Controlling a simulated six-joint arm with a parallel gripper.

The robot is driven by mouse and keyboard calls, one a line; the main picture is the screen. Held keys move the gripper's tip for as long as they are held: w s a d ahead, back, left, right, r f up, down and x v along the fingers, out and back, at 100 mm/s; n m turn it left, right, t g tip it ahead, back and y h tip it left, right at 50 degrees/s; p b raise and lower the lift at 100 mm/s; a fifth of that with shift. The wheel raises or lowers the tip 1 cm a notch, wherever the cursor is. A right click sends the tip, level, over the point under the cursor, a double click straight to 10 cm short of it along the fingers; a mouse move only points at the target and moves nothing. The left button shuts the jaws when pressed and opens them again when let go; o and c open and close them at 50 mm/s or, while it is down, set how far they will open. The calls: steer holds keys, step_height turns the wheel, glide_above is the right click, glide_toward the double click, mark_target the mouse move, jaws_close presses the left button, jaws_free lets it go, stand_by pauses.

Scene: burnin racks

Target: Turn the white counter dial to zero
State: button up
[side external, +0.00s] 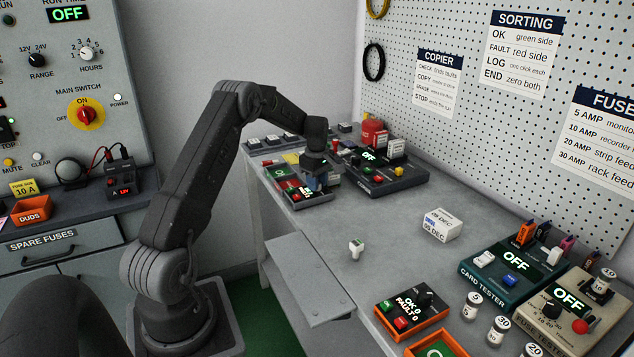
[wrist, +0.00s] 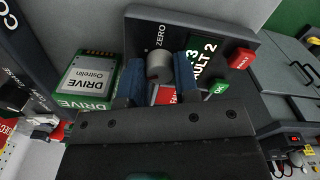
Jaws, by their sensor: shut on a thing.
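The white counter dial (wrist: 159,64) shows in the wrist view as a pale round knob beside the printed word ZERO. It sits on a dark counter box (wrist: 222,35) with a green-lit display (wrist: 198,65), partly covered, that reads a 3 and "ULT 2". My gripper (wrist: 159,78) has its blue fingers shut on the dial, one on each side. In the side external view my gripper (side external: 316,178) reaches down over the same counter (side external: 300,194) at the far left of the bench. The dial is hidden there.
Red (wrist: 242,59) and green (wrist: 218,88) buttons lie right of the display. A DRIVE card (wrist: 88,75) lies left of the counter. A second counter with a black dial (side external: 425,298) reads OK 0, FAULT 0 at the bench front. The middle bench is mostly clear around a white box (side external: 440,226).

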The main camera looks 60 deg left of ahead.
steer(key=m, duration=1.1)
steer(key=shift+m, duration=0.3)
steer(key=shift+r, duration=0.1)
stand_by(0.4)
steer(key=o, duration=0.9)
steer(key=shift+r, duration=6.9)
steer(key=shift+d, duration=0.1)
